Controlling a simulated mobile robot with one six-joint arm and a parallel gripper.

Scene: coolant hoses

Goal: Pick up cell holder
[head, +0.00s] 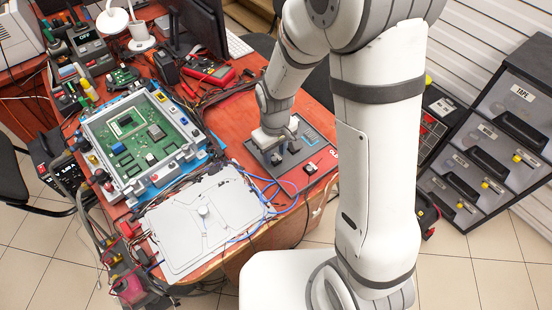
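My gripper (280,156) points down at a grey panel (316,144) at the right end of the red workbench. Its fingers are small and dark here, and I cannot tell whether they are apart or closed on something. I cannot tell whether this is the cell holder. The area directly under the gripper is partly hidden by my wrist.
An open grey case with a green circuit board (148,135) stands left on the red workbench (233,110). A white cover plate (180,240) and blue cables lie in front. A red multimeter (208,70) lies behind. A drawer cabinet (495,140) stands right.

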